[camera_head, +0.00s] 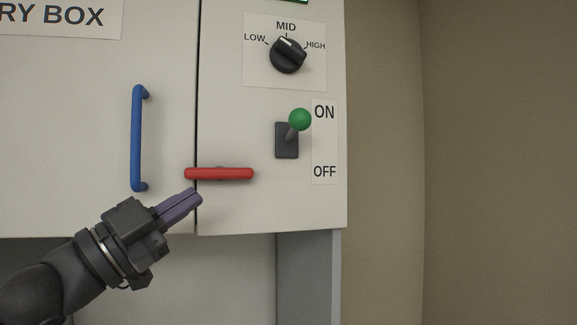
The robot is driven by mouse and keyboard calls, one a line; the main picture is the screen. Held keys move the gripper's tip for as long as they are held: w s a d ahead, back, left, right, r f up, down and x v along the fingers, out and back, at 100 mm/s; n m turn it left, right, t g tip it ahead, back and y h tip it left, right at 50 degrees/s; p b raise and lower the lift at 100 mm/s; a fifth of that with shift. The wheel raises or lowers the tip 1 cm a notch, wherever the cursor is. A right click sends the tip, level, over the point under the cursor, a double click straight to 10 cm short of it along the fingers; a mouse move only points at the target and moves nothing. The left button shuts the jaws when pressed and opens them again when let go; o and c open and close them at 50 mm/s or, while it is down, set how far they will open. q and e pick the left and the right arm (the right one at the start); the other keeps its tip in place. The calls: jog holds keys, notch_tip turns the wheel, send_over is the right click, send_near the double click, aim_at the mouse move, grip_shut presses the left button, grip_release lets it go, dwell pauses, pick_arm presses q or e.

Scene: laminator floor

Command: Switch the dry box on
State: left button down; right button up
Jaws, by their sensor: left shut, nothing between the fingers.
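The dry box (70,110) is a pale cabinet with a sign ending in "RY BOX". On its right panel a toggle switch with a green ball tip (300,119) stands on a dark base plate (287,145). The lever tilts up toward the "ON" end of its label (324,140); "OFF" is at the bottom. My left gripper (197,196) is shut and empty. It is just below the left end of the red handle, left of and below the switch; whether it touches the panel cannot be told. My right gripper is not in view.
A red horizontal bar handle (219,174) sits below and left of the switch. A blue vertical handle (138,138) is on the left door. A black knob (288,55) above points near "MID". A plain wall (480,160) is at the right.

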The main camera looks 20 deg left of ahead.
pick_arm(q)
notch_tip(320, 180, up, 3)
jog(key=s+d+m+g+h, duration=0.1)
jog(key=s+d+m+h, duration=0.1)
jog(key=d, duration=0.1)
jog(key=p, duration=1.2)
send_near(291, 124)
jog(key=x, duration=0.7)
jog(key=shift+s+r, duration=0.15)
jog(key=shift+w+d, duration=0.15)
jog(key=shift+w, duration=0.15)
notch_tip(291, 124, up, 2)
jog(key=n+y+p, duration=0.1)
jog(key=n+p, duration=0.1)
jog(key=p, duration=0.1)
jog(key=shift+w+r, duration=0.1)
